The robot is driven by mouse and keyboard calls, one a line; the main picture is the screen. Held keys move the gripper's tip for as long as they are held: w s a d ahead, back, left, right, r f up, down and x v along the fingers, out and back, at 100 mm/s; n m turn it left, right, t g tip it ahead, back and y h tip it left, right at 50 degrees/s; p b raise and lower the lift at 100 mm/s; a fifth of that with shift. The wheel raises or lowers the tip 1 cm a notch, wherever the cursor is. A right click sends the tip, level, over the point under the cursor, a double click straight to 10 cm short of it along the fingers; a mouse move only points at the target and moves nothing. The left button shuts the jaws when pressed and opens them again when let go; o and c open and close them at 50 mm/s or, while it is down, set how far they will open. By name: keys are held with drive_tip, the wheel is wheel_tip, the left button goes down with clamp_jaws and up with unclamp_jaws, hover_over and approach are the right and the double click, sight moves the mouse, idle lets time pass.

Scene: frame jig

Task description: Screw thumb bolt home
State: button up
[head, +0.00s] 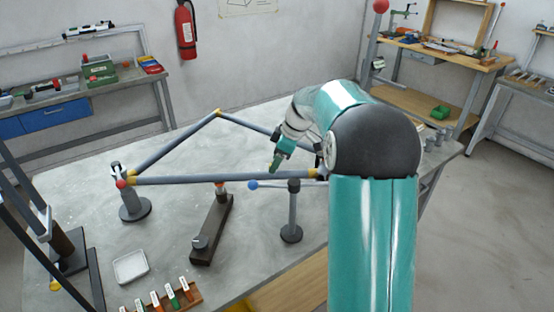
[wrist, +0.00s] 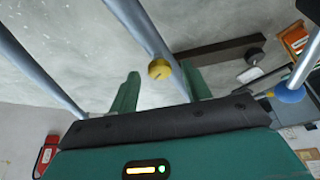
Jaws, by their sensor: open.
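A round yellow knob (wrist: 159,69), which looks like the thumb bolt's head, shows in the wrist view against a grey frame tube (wrist: 145,28). My gripper (wrist: 160,73) is open, with a green finger on each side of the knob; I cannot tell whether they touch it. In the head view my gripper (head: 276,163) points down just above the front frame tube (head: 220,179), near its right end. A yellow joint piece (head: 312,173) sits at that end, partly beside my arm. How far the bolt is screwed in cannot be seen.
A grey stand (head: 292,215) with a blue ball (head: 253,185) on a side rod is close by. A dark bar fixture (head: 212,230), a white tray (head: 130,267) and a rack of coloured tools (head: 165,297) lie in front. The table inside the frame is clear.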

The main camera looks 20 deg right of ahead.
drive_tip(key=c, duration=1)
